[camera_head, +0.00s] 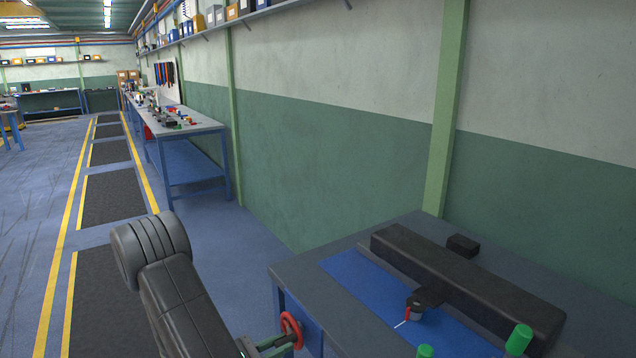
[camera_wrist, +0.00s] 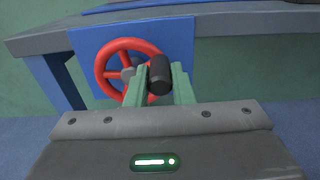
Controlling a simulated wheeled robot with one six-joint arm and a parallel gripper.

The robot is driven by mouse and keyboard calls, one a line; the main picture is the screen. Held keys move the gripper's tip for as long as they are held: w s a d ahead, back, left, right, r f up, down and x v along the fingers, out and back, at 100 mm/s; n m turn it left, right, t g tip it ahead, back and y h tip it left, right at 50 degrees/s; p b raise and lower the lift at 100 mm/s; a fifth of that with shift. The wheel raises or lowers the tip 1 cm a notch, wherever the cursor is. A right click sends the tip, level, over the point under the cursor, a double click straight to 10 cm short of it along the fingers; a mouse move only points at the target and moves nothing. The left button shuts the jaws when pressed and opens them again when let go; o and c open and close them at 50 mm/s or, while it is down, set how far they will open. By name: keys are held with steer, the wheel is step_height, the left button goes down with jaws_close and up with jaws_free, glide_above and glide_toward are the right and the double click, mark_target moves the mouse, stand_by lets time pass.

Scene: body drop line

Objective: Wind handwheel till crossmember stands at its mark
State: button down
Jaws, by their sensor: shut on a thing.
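The red handwheel (camera_wrist: 103,84) sits on a blue plate (camera_wrist: 86,55) at the bench's front; in the head view its rim (camera_head: 291,330) shows only in part. My gripper (camera_wrist: 160,88) is shut on the wheel's black handle (camera_wrist: 160,73), with a green jaw on each side of it. The handle is to the right of the hub. A long dark beam (camera_head: 470,287), seemingly the crossmember, lies along the bench top beside a blue strip (camera_head: 375,290). A small dark piece with a red and white pointer (camera_head: 414,309) stands at the beam's near side. I cannot make out the mark.
The grey bench (camera_head: 310,262) stands against the green wall. A small black block (camera_head: 463,245) lies behind the beam. Two green knobs (camera_head: 519,339) are at the bench's near end. Another bench (camera_head: 190,130) with loose parts stands farther back. The floor to the left is open.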

steer(key=shift+w+a+r+p, duration=0.25)
steer(key=shift+w+r+p, duration=0.1)
steer(key=shift+r, duration=0.1)
steer(key=shift+w+a+r+p, duration=0.2)
steer(key=shift+w+r, duration=0.1)
steer(key=shift+r, duration=0.15)
steer(key=shift+w, duration=0.1)
steer(key=shift+a, duration=0.1)
steer(key=shift+w+a+r, duration=0.2)
steer(key=shift+w+a, duration=0.25)
steer(key=shift+w, duration=0.25)
steer(key=c, duration=1.3)
jaws_free()
steer(key=shift+a, duration=0.1)
steer(key=v, duration=0.7)
steer(key=shift+b, duration=0.3)
